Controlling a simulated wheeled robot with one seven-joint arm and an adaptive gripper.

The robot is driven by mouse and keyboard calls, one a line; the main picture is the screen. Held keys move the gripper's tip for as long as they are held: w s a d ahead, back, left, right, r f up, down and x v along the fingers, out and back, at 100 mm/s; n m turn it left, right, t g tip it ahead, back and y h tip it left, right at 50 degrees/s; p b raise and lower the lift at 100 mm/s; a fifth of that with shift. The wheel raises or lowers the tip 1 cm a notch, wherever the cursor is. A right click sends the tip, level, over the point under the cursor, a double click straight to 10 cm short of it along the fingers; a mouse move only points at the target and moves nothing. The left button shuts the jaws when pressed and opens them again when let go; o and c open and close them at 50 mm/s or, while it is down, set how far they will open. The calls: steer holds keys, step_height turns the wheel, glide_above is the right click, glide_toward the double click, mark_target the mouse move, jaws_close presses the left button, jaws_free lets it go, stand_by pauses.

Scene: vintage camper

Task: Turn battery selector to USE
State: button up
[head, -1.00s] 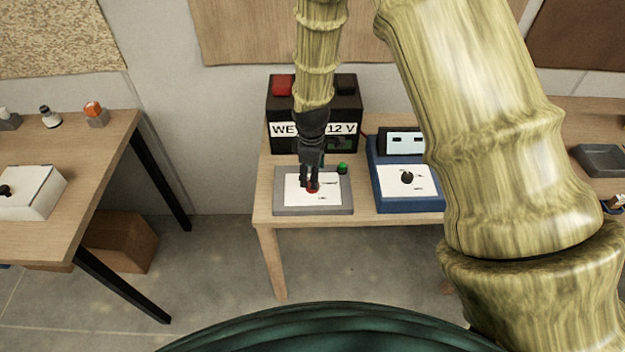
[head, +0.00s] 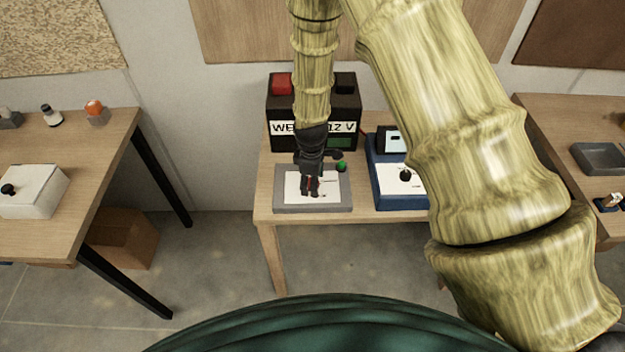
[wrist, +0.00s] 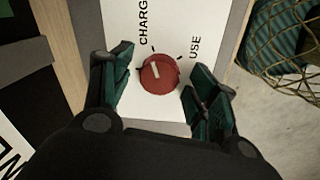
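The battery selector is a red round knob (wrist: 158,73) with a short white mark, on a white plate (wrist: 172,108) lettered CHARGE and USE. In the wrist view the mark lies left of the knob's centre, on the side away from USE. In the head view the plate sits on a grey panel (head: 283,207) and my gripper mostly hides the knob. My gripper (wrist: 161,64) is open, with one finger on each side of the knob and gaps showing between. It also shows above the panel in the head view (head: 311,192).
A black battery box (head: 284,110) stands behind the panel, with a green button or lamp (head: 342,167) nearby. A blue panel with a black knob (head: 405,175) stands to the right on the same table (head: 263,190). Other tables stand left and right.

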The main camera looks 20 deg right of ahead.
steer(key=c, duration=0.9)
steer(key=shift+m, duration=0.4)
steer(key=m+b, duration=0.1)
steer(key=m, duration=0.5)
steer(key=shift+w+m+b, duration=0.1)
steer(key=shift+m+b, duration=0.2)
steer(key=shift+b, duration=0.1)
steer(key=m, duration=0.6)
steer(key=shift+a+g+b, duration=0.1)
steer(key=shift+g+b, duration=0.2)
steer(key=shift+g, duration=0.1)
steer(key=shift+m, duration=0.4)
steer(key=o, duration=1)
steer(key=shift+r, duration=0.15)
